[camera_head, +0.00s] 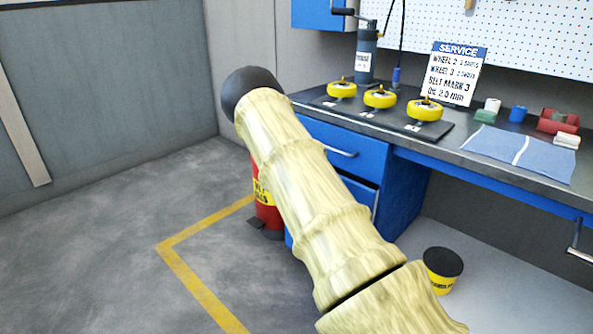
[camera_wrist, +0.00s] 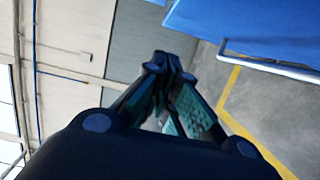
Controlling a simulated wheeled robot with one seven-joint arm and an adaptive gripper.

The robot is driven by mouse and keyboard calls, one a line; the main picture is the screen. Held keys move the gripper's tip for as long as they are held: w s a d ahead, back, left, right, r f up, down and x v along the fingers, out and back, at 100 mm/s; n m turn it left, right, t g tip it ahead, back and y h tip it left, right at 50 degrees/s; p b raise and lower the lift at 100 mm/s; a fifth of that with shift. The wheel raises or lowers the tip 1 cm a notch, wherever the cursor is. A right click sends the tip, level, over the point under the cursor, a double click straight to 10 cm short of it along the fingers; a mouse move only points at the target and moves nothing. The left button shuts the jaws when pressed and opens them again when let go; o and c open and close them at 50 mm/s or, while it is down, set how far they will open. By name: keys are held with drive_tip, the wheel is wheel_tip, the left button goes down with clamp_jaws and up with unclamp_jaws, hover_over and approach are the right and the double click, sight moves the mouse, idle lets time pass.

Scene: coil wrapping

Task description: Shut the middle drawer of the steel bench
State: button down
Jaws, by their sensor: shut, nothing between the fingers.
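The steel bench (camera_head: 480,160) has a blue drawer unit on its left side. The top drawer (camera_head: 365,164) has a pale bar handle and looks flush. Below it, the middle drawer (camera_head: 359,191) seems to stand out, with its handle (camera_head: 375,207) at the right; my arm hides most of it, so how far is unclear. My gripper (camera_wrist: 172,65) shows in the wrist view with its dark fingers together and empty. A blue front (camera_wrist: 245,28) with a pale bar handle (camera_wrist: 270,66) is at the upper right there, apart from the fingers; which drawer it is I cannot tell.
A black and yellow bucket (camera_head: 442,268) is on the floor under the bench. Yellow wheels (camera_head: 380,97), a service sign (camera_head: 455,73) and a blue cloth (camera_head: 520,152) are on top. Floor at left is clear.

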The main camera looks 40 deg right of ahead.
drive_tip(key=shift+s+a+f+m+g+h, duration=0.7)
drive_tip(key=shift+s+f+m+h, duration=1.05)
drive_tip(key=shift+s+h, duration=1.7)
drive_tip(key=shift+a+r+m+g+h, duration=0.75)
drive_tip(key=shift+a+r+m+g, duration=0.7)
drive_tip(key=shift+a, duration=0.85)
drive_tip(key=s+d+b+x, duration=0.1)
drive_tip(key=d+b+x, duration=0.1)
drive_tip(key=x, duration=1.1)
drive_tip(key=shift+s+r+b, duration=0.15)
drive_tip(key=shift+s+b, duration=0.2)
drive_tip(key=shift+b, duration=0.3)
